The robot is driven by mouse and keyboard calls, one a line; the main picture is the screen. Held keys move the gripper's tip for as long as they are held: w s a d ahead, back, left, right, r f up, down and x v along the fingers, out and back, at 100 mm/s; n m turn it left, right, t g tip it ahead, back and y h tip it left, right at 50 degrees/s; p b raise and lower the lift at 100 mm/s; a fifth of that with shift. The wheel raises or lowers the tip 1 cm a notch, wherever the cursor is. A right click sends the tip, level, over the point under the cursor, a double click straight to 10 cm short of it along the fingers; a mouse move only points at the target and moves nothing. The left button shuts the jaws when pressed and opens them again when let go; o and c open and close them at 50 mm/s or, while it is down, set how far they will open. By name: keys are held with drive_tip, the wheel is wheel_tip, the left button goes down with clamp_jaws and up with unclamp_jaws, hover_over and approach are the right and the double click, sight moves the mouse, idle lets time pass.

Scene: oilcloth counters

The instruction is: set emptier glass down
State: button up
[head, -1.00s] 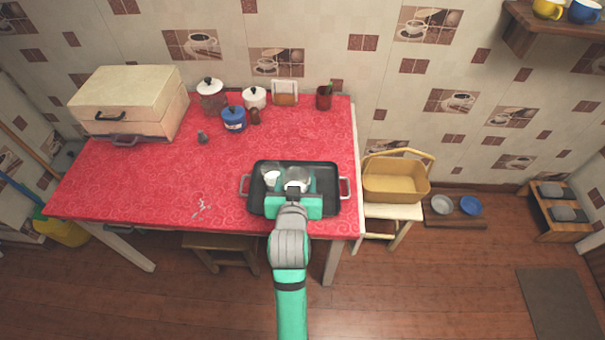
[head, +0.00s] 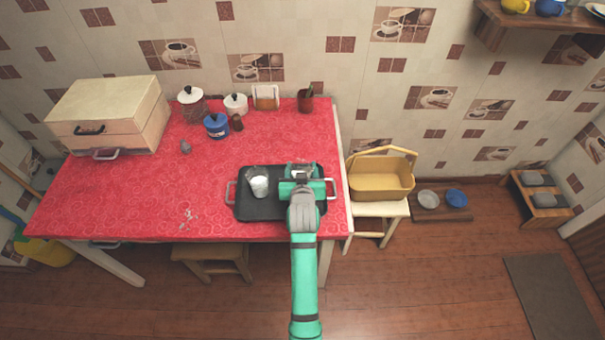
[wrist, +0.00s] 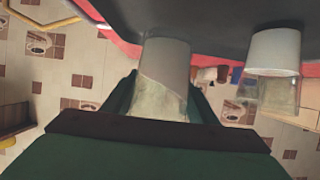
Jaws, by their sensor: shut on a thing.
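My gripper (head: 303,183) is shut on a glass (wrist: 163,75), over the right part of the black tray (head: 258,212). In the head view the gripper mostly hides this glass. The wrist view shows it between the fingers, with pale contents whose edge looks slanted. A second glass (head: 259,184) with white contents stands upright in the tray's left part, apart from the gripper. It also shows on the right in the wrist view (wrist: 272,55), partly white and partly clear. I cannot tell whether the held glass touches the tray.
The tray lies near the front right of the red-covered table (head: 120,190). Jars, including a blue one (head: 216,126), stand at the back. A cream box (head: 108,115) is at the back left. A yellow basket (head: 380,180) sits on a stool to the right.

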drive_tip(key=f, duration=0.3)
drive_tip(key=shift+w+d, duration=0.15)
drive_tip(key=shift+w, duration=0.15)
drive_tip(key=shift+f, duration=0.25)
drive_tip(key=shift+a, duration=0.3)
drive_tip(key=shift+s+d+f, duration=0.1)
drive_tip(key=shift+d, duration=0.2)
drive_tip(key=o, duration=1.3)
